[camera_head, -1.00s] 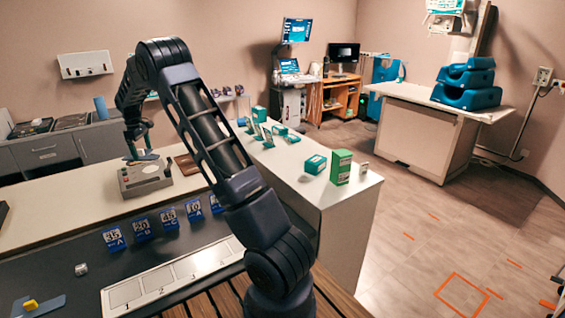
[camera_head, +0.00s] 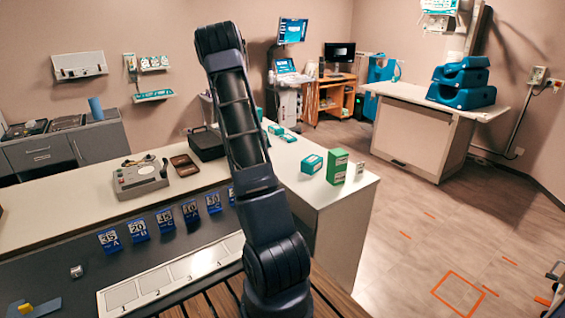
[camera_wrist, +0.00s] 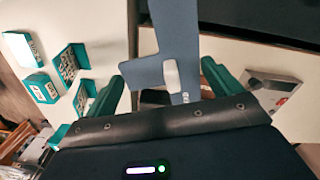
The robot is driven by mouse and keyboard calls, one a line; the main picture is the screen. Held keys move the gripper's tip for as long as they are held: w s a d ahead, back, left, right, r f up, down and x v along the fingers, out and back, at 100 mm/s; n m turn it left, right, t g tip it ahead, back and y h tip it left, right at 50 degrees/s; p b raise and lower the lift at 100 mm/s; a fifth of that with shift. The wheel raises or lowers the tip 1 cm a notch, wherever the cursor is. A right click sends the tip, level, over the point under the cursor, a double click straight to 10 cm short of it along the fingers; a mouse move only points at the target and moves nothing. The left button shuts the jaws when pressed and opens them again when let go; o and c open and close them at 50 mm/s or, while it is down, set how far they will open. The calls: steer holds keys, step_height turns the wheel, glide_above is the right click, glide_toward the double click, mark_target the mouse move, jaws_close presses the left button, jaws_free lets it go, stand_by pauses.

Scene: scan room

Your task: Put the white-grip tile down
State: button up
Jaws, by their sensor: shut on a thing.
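The white-grip tile (camera_wrist: 178,45) is a flat blue-grey plate with an angled outline and a small white grip (camera_wrist: 171,74). In the wrist view it sits between the two green fingers of my gripper (camera_wrist: 168,78), which is shut on the grip. The tile is above the counter, with a dark case behind it. In the head view my raised arm hides both gripper and tile. A white strip with numbered squares (camera_head: 119,297) lies on the dark front bench.
A grey device (camera_head: 141,178), a brown tray (camera_head: 185,165) and a black case (camera_head: 206,144) stand on the white counter (camera_head: 70,210). Green boxes (camera_head: 338,165) stand at its right end. Blue number cards (camera_head: 138,229) line the bench. A blue tile with a yellow grip (camera_head: 38,308) lies front left.

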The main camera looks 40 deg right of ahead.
mark_target(282, 160)
steer(key=s+d+r+m, duration=0.1)
steer(key=s+d+m, duration=0.1)
steer(key=s+d, duration=0.6)
steer(key=s+d+r+m, duration=0.15)
steer(key=s+d, duration=0.35)
steer(key=d, duration=0.7)
step_height(282, 160, down, 20)
steer(key=shift+w+d, duration=0.1)
steer(key=shift+d, duration=0.05)
steer(key=o, duration=0.7)
steer(key=shift+f, duration=0.15)
steer(key=shift+o, duration=0.5)
